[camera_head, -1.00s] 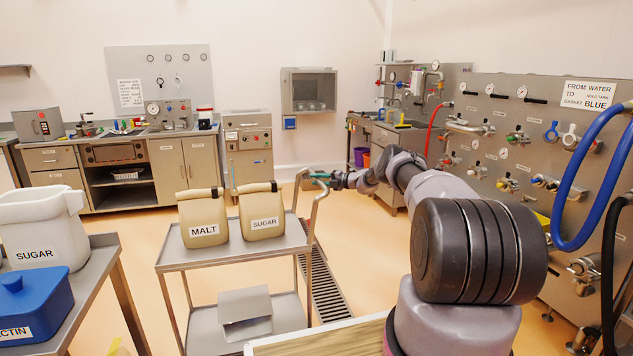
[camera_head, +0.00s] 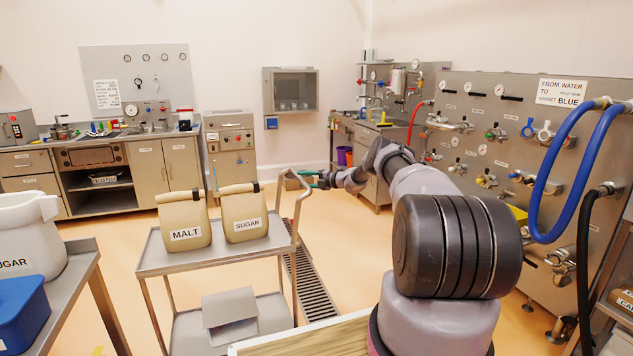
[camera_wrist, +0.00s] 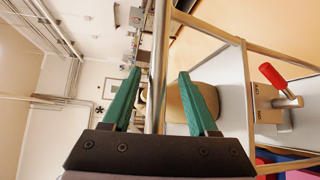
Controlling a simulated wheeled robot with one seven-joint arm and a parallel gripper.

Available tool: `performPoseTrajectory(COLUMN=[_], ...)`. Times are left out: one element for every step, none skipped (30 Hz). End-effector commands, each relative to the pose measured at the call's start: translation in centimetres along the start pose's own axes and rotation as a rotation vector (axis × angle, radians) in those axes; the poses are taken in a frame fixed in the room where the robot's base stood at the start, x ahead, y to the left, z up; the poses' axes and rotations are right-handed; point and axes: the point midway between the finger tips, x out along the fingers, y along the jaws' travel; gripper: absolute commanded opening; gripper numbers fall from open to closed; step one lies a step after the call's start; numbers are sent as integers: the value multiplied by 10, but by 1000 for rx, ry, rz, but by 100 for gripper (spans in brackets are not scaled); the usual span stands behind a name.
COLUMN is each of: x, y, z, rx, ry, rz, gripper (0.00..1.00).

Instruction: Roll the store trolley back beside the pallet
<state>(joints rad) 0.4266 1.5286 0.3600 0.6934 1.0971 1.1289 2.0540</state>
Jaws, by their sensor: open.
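The store trolley (camera_head: 160,262) stands left of my arm, a two-shelf metal frame with an upright tube handle (camera_head: 299,205) on its right end. Its top shelf bears a malt bag (camera_head: 184,222) and a sugar bag (camera_head: 244,214). My gripper (camera_head: 313,180) is at the upper part of the handle. In the wrist view my gripper (camera_wrist: 157,88) has its green fingers apart, with the handle tube (camera_wrist: 160,65) running between them. A gap shows on both sides of the tube. I cannot identify the pallet in these frames.
A side table with a white sugar tub (camera_head: 25,237) and blue tub (camera_head: 20,312) stands at the left. A wood-topped surface (camera_head: 310,338) lies at the bottom. A pipe panel (camera_head: 505,130) with hoses stands right. Floor behind the trolley is clear.

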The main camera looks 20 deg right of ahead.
Motion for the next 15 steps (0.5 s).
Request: performPoseTrajectory(x=[-10,-16,-25,-32,-38,-46,-52,-57,-65,-69,-73,-78,-82,-84,-87], y=[2,1,1,1,1,1,0,0,1,0,0,0,0,0,0], z=[1,1,2,2,1,2,1,1,2,1,1,1,1,1,1], rx=[3,3,3,4,4,2,3,2,2,3,1,2,2,1,1], ry=[-1,-2,-2,-3,-3,-3,-3,-3,-3,-3,-2,-2,-2,-3,-2], rz=[0,0,0,0,0,0,-1,-1,0,0,0,0,-1,-1,-1], gripper=[59,59,59,59,59,59,59,59,59,59,59,59,59,59,59])
